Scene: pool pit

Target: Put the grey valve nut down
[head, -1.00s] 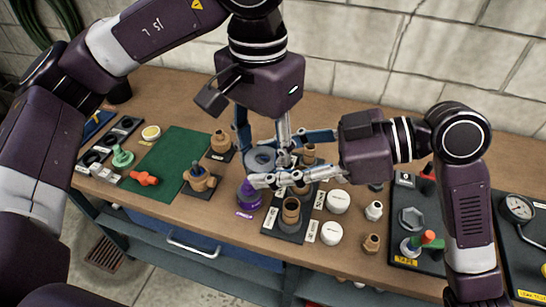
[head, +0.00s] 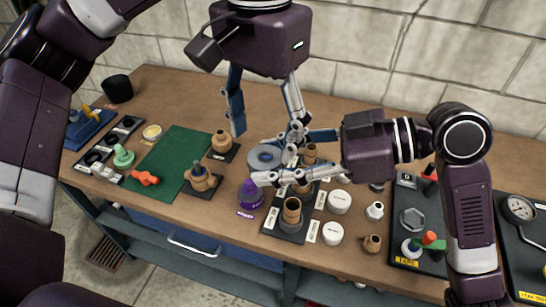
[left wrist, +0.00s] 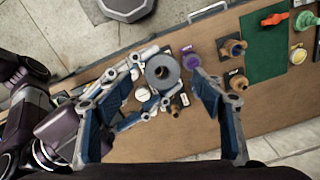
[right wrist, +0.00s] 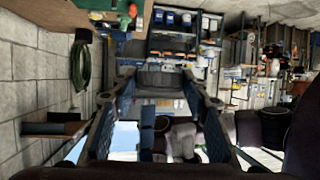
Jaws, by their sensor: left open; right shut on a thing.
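The grey valve nut (head: 265,157) is a thick round grey piece with a dark centre hole. It is in the fingers of my right gripper (head: 285,160), which is shut on it above the bench. It also shows from above in the left wrist view (left wrist: 162,72), with the right gripper's fingers (left wrist: 140,88) reaching it from the left. My left gripper (head: 268,135) is open and empty above the nut, its fingers spread wide and apart from it. In the right wrist view I cannot make out the nut between the fingers (right wrist: 162,100).
Below the nut are a purple bottle-like piece (head: 250,194), brass fittings (head: 291,212) on black plates and white round caps (head: 339,201). A dark board with a grey hexagon (head: 412,219) stands at right.

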